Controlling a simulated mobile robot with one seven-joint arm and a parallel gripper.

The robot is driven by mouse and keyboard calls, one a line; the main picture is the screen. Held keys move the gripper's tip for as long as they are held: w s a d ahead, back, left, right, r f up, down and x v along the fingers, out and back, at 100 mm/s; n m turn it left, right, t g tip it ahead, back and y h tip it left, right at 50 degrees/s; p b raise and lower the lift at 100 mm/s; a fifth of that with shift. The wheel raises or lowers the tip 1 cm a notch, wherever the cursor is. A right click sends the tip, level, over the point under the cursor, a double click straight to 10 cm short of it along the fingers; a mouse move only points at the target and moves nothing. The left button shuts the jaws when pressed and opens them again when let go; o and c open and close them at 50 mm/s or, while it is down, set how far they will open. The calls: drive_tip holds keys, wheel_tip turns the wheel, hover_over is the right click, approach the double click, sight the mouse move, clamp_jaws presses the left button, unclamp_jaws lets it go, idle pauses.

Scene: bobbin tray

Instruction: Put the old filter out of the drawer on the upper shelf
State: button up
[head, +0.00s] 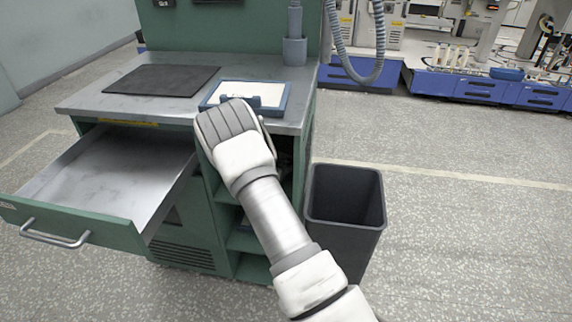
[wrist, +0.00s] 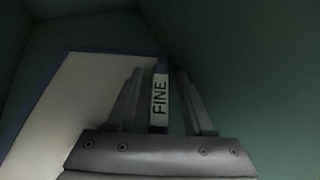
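The drawer (head: 120,175) is pulled out at the left and looks empty. My gripper (wrist: 159,85) is inside the dark green shelf opening under the worktop; its tips are hidden in the head view. In the wrist view a white panel with a blue edge (wrist: 85,95), seemingly a filter, lies at the left. A narrow tab marked FINE (wrist: 159,100), with a blue top, stands between my fingers. The fingers are apart, with dark gaps showing on both sides of the tab. Whether the tab belongs to the panel I cannot tell.
A blue-framed white filter (head: 228,100) lies on the worktop (head: 130,105), partly behind my arm. A dark mat (head: 160,80) lies beside it. The shelves (head: 250,240) are under the worktop's right side. A dark open bin (head: 345,215) stands right of the bench.

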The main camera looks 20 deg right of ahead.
drive_tip(key=shift+s+a+r+p, duration=0.1)
drive_tip(key=shift+a+r+p, duration=0.15)
drive_tip(key=shift+r+p, duration=0.1)
drive_tip(key=p+v, duration=0.3)
drive_tip(key=v, duration=0.8)
drive_tip(key=shift+s+a, duration=0.1)
drive_tip(key=shift+s, duration=0.05)
